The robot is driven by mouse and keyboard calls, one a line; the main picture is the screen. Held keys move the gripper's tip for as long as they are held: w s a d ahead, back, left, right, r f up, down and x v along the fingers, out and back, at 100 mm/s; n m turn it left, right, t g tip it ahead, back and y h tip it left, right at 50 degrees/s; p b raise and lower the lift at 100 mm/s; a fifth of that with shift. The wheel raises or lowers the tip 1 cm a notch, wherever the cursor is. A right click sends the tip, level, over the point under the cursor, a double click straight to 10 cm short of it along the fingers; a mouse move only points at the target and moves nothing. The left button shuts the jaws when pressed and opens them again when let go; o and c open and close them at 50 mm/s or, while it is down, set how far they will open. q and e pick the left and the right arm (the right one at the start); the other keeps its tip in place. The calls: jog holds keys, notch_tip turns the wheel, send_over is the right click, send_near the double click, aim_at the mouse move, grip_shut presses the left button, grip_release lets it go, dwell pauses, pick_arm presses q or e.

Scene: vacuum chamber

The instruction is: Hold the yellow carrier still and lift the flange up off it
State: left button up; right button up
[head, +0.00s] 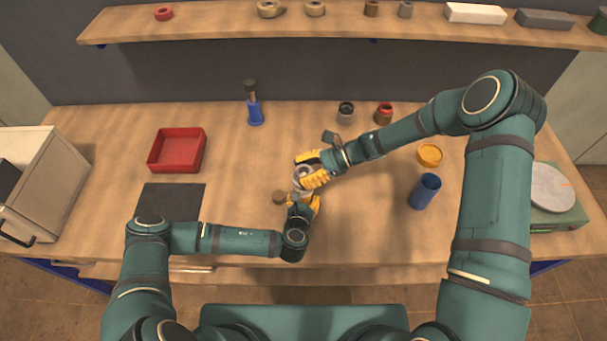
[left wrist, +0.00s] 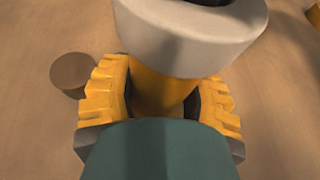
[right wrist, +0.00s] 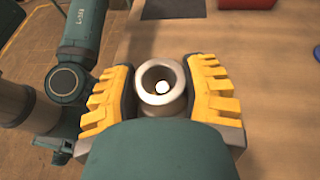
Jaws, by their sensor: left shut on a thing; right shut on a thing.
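The yellow carrier (left wrist: 163,95) stands between the fingers of my left gripper (left wrist: 165,82) in the left wrist view. That gripper (head: 302,203) is shut on it, low over the middle of the table. The pale grey flange (left wrist: 190,42) is right above the carrier and hides its top, so I cannot tell whether they touch. In the head view my right gripper (head: 310,171) is just above the left one, and the fingers mostly hide both parts.
A small brown disc (head: 279,197) lies close left of the grippers. A blue cup (head: 424,191) and a yellow ring (head: 430,155) stand to the right. A red tray (head: 176,165) and a dark mat (head: 185,198) lie left. Two jars (head: 346,112) (head: 383,114) stand behind.

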jog(key=shift+r, duration=2.15)
pick_arm(q)
jog(key=o, duration=1.1)
jog(key=shift+r+b, duration=0.3)
jog(key=shift+b, duration=0.25)
pick_arm(e)
jog(key=shift+f, duration=0.55)
pick_arm(q)
notch_tip(320, 180, up, 9)
jog(key=shift+f+p, duration=0.2)
jog(key=shift+p, duration=0.85)
pick_arm(e)
notch_tip(320, 180, up, 2)
pick_arm(q)
jog(key=shift+r, duration=0.35)
jog(key=shift+s, duration=0.15)
pick_arm(e)
jog(key=shift+s, duration=0.2)
